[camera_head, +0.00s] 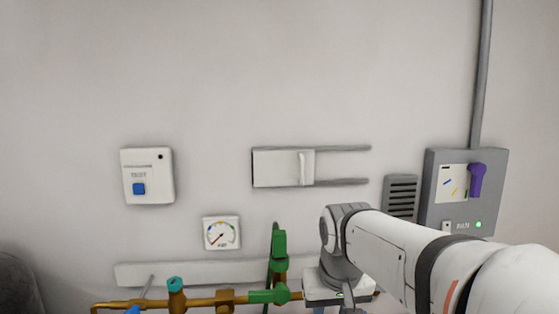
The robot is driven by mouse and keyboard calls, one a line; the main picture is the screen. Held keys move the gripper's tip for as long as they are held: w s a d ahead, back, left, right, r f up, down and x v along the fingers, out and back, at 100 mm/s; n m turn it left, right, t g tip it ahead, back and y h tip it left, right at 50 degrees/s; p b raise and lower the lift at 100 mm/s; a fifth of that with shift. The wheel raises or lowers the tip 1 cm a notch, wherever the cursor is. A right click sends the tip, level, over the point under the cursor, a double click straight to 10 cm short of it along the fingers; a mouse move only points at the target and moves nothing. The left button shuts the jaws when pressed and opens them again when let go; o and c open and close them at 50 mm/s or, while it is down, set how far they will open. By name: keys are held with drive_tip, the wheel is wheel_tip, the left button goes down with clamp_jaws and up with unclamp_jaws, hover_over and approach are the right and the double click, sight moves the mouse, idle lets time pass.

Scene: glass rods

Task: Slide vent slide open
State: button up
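The vent slide (275,168) is a pale rectangular plate on the wall. It sits at the left end of two horizontal grey rails (345,182), which run on to the right past it. A white upright handle (302,169) stands out near the plate's right edge. The wall between the rails to the right of the plate is plain. My gripper (335,306) is at the bottom of the picture, below and right of the slide and apart from it. Its fingertips are cut off by the lower edge, so I cannot tell whether it is open or shut.
Brown pipes with green fittings (280,245) run along the bottom near my gripper. A round-dial gauge (221,233) and a box with a blue button (147,176) are to the left. A louvred grille (401,197) and a grey box with a purple lever (477,180) are to the right.

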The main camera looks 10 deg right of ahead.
drive_tip(key=m+t+p, duration=0.1)
drive_tip(key=m+p, duration=0.1)
drive_tip(key=p, duration=0.7)
approach(302, 163)
drive_tip(key=shift+h, duration=0.4)
drive_tip(key=x, duration=0.5)
drive_tip(key=shift+s+a, duration=0.1)
drive_tip(key=shift+a, duration=0.15)
drive_tip(key=shift+w+f, duration=0.3)
drive_tip(key=p+x, duration=0.1)
drive_tip(key=x, duration=0.6)
drive_tip(key=shift+r, duration=0.1)
drive_tip(key=shift+c, duration=0.2)
clamp_jaws()
